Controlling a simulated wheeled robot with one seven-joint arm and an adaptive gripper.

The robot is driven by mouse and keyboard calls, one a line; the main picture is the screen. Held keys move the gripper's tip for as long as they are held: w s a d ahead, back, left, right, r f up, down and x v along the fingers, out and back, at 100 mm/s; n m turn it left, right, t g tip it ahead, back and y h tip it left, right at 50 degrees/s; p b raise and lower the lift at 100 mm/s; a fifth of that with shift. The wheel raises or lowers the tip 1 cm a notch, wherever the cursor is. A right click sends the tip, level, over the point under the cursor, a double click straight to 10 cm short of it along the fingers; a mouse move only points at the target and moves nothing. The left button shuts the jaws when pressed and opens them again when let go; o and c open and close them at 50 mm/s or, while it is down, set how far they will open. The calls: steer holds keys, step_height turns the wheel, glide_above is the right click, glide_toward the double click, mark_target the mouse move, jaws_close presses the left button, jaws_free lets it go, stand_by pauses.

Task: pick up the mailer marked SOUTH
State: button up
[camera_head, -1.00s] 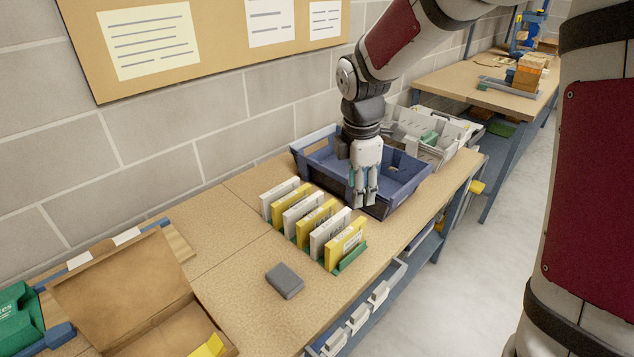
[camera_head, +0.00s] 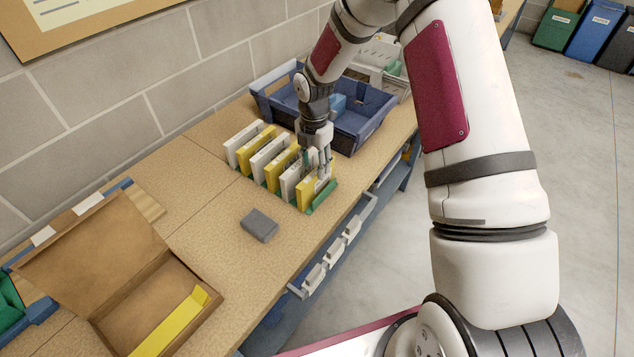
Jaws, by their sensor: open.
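A row of upright mailers, white and yellow by turns, stands in a green rack (camera_head: 322,196) on the wooden bench. The front yellow mailer (camera_head: 305,196) is nearest the bench edge, with a white mailer (camera_head: 289,186) just behind it. Other yellow (camera_head: 273,172) and white (camera_head: 237,148) mailers stand farther left. The markings are too small to read, so I cannot tell which one says SOUTH. My gripper (camera_head: 322,174) is open and points down at the front end of the row. Its fingers overlap the front mailers in view; I cannot tell whether they touch.
A blue tote (camera_head: 372,128) stands behind the row. A grey block (camera_head: 258,225) lies in front on the bench. An open cardboard box (camera_head: 95,262) with a yellow item (camera_head: 172,325) inside is at lower left.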

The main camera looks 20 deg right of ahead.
mark_target(316, 171)
steer(key=shift+w+d+f+p, duration=0.1)
steer(key=shift+f+p, duration=0.15)
steer(key=shift+f, duration=0.8)
steer(key=shift+s+d+f+p, duration=0.1)
steer(key=shift+f+p, duration=0.15)
steer(key=shift+f, duration=0.8)
steer(key=shift+w+d+f+p, duration=0.1)
steer(key=shift+f+p, duration=0.15)
steer(key=shift+f, duration=0.8)
jaws_close()
